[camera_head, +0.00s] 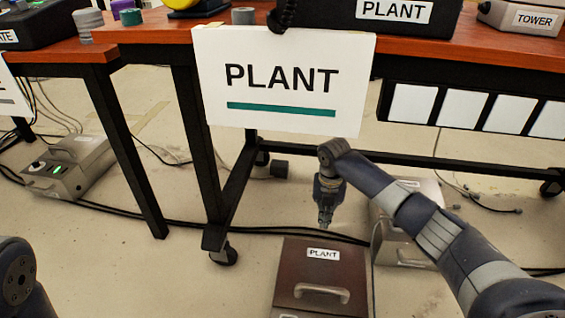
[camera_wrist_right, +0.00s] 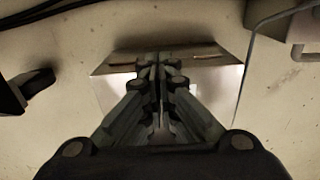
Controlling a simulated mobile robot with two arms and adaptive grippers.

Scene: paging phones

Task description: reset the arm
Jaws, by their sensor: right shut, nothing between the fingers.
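My right gripper (camera_head: 325,218) points down in front of the table, above the floor and just behind the brown PLANT box. In the right wrist view its fingers (camera_wrist_right: 160,75) are shut and empty, with a pale panel-like thing (camera_wrist_right: 228,82) behind them. My left arm shows only as a dark joint at the lower left of the head view; its gripper is out of the frame.
A white PLANT sign (camera_head: 283,122) hangs on the wooden table (camera_head: 440,40). A brown box (camera_head: 335,265) labelled PLANT, with a handle, stands on the floor. A grey box (camera_head: 395,235) is behind my right forearm. A grey device (camera_head: 68,168) with green lights and cables lies left.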

